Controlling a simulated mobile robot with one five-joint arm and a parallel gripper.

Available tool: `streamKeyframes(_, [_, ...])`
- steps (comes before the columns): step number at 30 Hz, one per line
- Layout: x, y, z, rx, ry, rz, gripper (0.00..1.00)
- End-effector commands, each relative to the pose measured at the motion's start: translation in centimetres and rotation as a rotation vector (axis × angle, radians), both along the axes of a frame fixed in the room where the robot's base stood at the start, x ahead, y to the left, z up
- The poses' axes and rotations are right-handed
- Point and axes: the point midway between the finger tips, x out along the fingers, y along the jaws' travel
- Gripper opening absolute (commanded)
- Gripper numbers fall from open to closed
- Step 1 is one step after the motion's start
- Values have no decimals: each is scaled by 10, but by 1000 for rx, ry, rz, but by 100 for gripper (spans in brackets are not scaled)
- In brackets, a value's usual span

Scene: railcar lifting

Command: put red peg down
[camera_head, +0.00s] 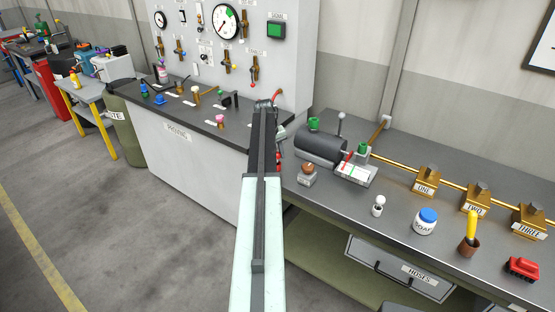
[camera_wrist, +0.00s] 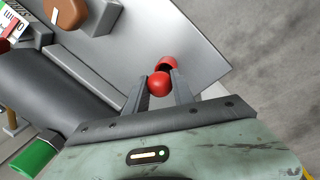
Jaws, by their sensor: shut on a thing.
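The red peg is between the two fingers of my gripper (camera_wrist: 159,88). In the wrist view it shows as a rounded red body (camera_wrist: 160,84) with a second red end (camera_wrist: 167,64) behind it. My gripper is shut on it. In the head view a bit of red (camera_head: 278,159) shows just right of my arm, left of the dark cylinder; most of the gripper is hidden behind my arm there. The peg appears above or near the left end of the right bench (camera_head: 330,205); I cannot tell whether it touches anything.
The dark cylinder (camera_head: 320,147) with green caps lies close right of the gripper, and also shows in the wrist view (camera_wrist: 50,95). A brown-knobbed block (camera_head: 307,175) stands in front. A white jar (camera_head: 425,222) stands farther right. The panel counter (camera_head: 180,108) is left.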

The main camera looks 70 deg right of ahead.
Motion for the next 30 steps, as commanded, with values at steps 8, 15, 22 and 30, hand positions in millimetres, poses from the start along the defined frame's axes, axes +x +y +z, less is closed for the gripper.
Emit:
streamKeyframes(8, [-1, 0, -1, 0, 0, -1, 43])
streamKeyframes(15, [-1, 0, -1, 0, 0, -1, 51])
streamKeyframes(22, [-1, 0, 6, 0, 0, -1, 51])
streamKeyframes(30, [5, 5, 52, 0, 0, 0, 51])
